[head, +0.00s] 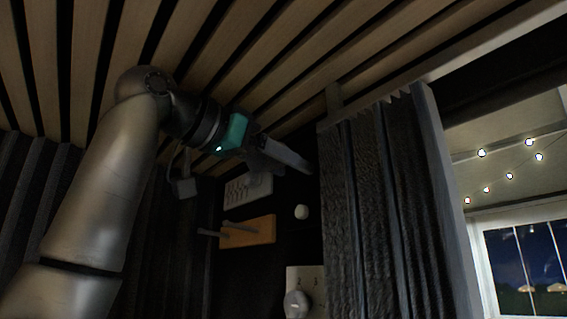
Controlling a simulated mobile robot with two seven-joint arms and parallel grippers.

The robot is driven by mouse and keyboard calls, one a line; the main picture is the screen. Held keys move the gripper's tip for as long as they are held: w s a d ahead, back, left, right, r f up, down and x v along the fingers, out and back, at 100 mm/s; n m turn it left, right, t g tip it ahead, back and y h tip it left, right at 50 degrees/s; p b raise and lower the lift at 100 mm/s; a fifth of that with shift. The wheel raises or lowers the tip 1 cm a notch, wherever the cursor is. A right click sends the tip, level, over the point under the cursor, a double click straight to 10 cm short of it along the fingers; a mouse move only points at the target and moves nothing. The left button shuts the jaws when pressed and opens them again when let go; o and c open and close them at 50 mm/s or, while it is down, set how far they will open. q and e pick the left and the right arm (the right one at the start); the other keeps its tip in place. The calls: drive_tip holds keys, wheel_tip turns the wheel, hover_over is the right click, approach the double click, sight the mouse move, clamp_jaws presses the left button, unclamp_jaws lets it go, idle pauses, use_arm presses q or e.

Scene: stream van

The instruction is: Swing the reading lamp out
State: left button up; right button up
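I cannot clearly pick out the reading lamp in the head view. A small white ball-like thing (301,212) shows against the dark wall, and I cannot tell whether it is part of a lamp. A wooden block (249,231) with dark rods sticking out of it is on the wall to its left. My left arm rises from the lower left to the slatted ceiling. My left gripper (290,155) points right, close under the ceiling and above these wall fittings. Its fingers are dark and seen edge-on, so their opening is unclear. My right gripper is out of view.
A white panel (248,190) with small marks is on the wall below the gripper. A pale plate with a round knob (296,304) is at the bottom. A dark ribbed panel (372,200) stands right of the gripper. Beyond it are string lights and a window (530,262).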

use_arm(q)
drive_tip(key=shift+o, duration=1.2)
drive_tip(key=b+v, duration=0.3)
drive_tip(key=v, duration=1.2)
drive_tip(key=shift+a, duration=0.15)
